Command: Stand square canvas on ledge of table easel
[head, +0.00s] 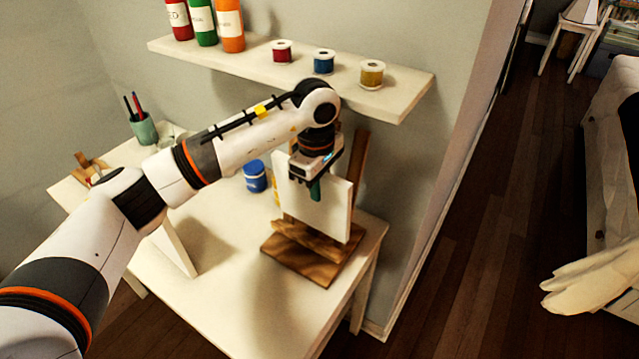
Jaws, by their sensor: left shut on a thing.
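The square white canvas (333,208) is upright in front of the wooden table easel (359,163), leaning back slightly. Its lower edge is at the easel's ledge (305,241); I cannot tell whether it rests on it. My left gripper (315,188) reaches down from above and is shut on the canvas at its upper edge, with a green fingertip in front of the face. The gripper and wrist hide part of the canvas top and the easel behind. My right gripper is not in view.
The easel stands on a white table (225,300), near its right end. A blue jar (255,176) is behind, left of the canvas. A wall shelf (405,98) with paint bottles (203,22) and spools (323,62) hangs above. The table's front middle is clear.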

